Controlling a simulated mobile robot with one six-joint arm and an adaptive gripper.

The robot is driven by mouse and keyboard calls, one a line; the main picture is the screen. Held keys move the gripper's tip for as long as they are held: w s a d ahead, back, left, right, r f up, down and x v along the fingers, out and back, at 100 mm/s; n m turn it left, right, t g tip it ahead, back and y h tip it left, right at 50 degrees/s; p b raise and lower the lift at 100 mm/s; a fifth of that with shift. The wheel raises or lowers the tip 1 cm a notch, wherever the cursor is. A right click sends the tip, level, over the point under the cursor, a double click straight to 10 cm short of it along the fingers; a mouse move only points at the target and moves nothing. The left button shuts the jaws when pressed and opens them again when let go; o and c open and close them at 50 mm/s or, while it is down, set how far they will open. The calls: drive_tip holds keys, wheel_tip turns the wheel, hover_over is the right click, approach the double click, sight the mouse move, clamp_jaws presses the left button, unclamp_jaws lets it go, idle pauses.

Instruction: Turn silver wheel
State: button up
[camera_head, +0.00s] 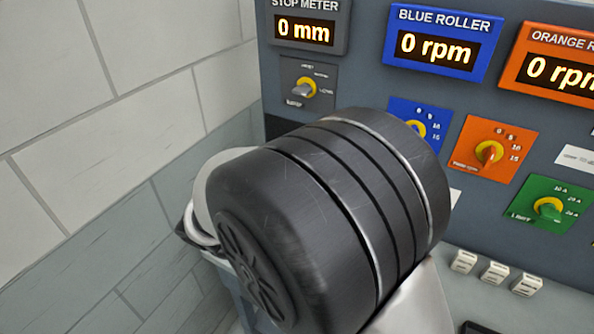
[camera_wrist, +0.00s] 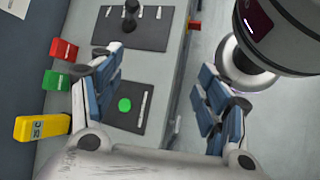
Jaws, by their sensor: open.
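My gripper (camera_wrist: 160,85) is open in the wrist view, its two blue-padded fingers apart over a grey console top with nothing between them. I cannot clearly identify the silver wheel in either view. A pale ring-shaped part (camera_head: 203,195) shows at the left of the panel in the head view, mostly hidden behind a large dark cylinder of my arm. A silvery ring (camera_wrist: 234,72) shows at the upper right of the wrist view, partly behind a grey rounded body. I cannot tell whether either is the wheel or part of me.
The console carries a green button (camera_wrist: 125,104) and a black lever (camera_wrist: 130,15). Red, green and yellow blocks (camera_wrist: 42,127) line its left. The panel has a blue display (camera_head: 437,45), an orange display (camera_head: 555,68), knobs and white switches (camera_head: 494,273). A tiled wall (camera_head: 90,100) stands left.

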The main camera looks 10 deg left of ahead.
drive_tip(key=s+a+f+n+t+b, duration=0.1)
drive_tip(key=s+a+f+n+t, duration=0.4)
drive_tip(key=f, duration=0.7)
drive_tip(key=s+a+f+n+t+y+b, duration=0.1)
drive_tip(key=s+a+f+n+t+b, duration=0.15)
drive_tip(key=a+f+n+t, duration=0.6)
drive_tip(key=s+a+f+n+t+b, duration=0.15)
drive_tip(key=s+f+n, duration=0.25)
drive_tip(key=f, duration=1)
drive_tip(key=shift+m+t, duration=0.25)
drive_tip(key=shift+t, duration=0.05)
drive_tip(key=x, duration=0.8)
drive_tip(key=b+x, duration=0.1)
drive_tip(key=x, duration=0.8)
drive_tip(key=shift+w+d+f, duration=0.1)
drive_tip(key=shift+d+f, duration=0.05)
drive_tip(key=shift+f, duration=0.05)
drive_tip(key=shift+c, duration=0.4)
drive_tip(key=c, duration=1)
drive_tip(key=shift+m, duration=0.4)
